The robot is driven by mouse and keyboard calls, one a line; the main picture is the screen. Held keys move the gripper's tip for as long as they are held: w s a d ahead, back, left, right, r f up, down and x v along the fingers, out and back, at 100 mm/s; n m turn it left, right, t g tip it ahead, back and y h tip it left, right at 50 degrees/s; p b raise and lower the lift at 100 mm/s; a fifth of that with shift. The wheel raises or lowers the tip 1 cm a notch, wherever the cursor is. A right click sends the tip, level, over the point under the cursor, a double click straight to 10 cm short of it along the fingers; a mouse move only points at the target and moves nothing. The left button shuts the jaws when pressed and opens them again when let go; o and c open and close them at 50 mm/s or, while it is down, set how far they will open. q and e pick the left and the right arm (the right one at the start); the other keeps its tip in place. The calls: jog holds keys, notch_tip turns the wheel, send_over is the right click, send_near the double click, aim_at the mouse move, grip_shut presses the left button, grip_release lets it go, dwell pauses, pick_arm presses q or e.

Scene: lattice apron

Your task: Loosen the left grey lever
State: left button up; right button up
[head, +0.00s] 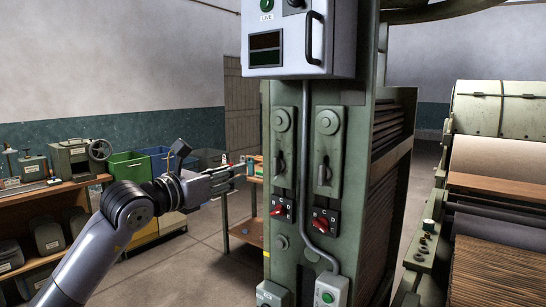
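The left grey lever (278,165) sits on a green plate on the front of the green machine column, hanging about straight down below a round boss. A similar right grey lever (323,172) sits on the plate beside it. My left gripper (242,172) is left of the column, its fingers pointing right toward the left lever. It appears apart from the lever, with a gap in the picture. Its fingers are small and seen from the side, so I cannot tell whether they are open. My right gripper is not in view.
Red rotary switches (280,208) sit below the levers. A grey conduit (306,150) runs down between the plates from a control box (290,40). A shelf cart (250,232) stands behind my gripper. A workbench (50,190) and bins (130,165) are at left, rollers (497,158) at right.

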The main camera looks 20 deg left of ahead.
aim_at(274, 159)
pick_arm(q)
jog(key=p+x, duration=0.6)
jog(key=x, duration=0.9)
jog(key=shift+d, duration=0.1)
jog(key=shift+w+d+f, duration=0.1)
jog(key=shift+w+d, duration=0.1)
jog(key=shift+w, duration=0.25)
jog(key=shift+c, duration=0.2)
jog(key=shift+s, duration=0.15)
grip_shut()
